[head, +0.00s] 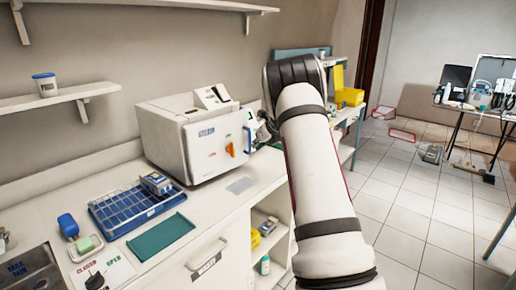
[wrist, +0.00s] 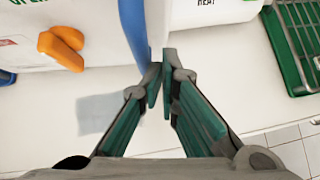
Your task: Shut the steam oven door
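The steam oven (head: 205,140) is a white box on the counter, marked STEAM. Its front carries an orange latch (head: 230,149) and an upright blue handle (head: 247,140). I cannot tell in the head view whether the door stands ajar. In the wrist view the orange latch (wrist: 62,48) is at the upper left, and the blue handle (wrist: 135,28) runs down to my fingertips. My gripper (wrist: 164,82) has its fingertips almost together, beside the lower end of the handle, with nothing clearly held. In the head view my arm partly hides the gripper at the oven's right side.
A blue wire tray (head: 135,208) and a teal mat (head: 161,236) lie on the counter (head: 225,213) in front of the oven. A green rack (wrist: 300,40) is at the upper right in the wrist view. Tiled floor is open to the right.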

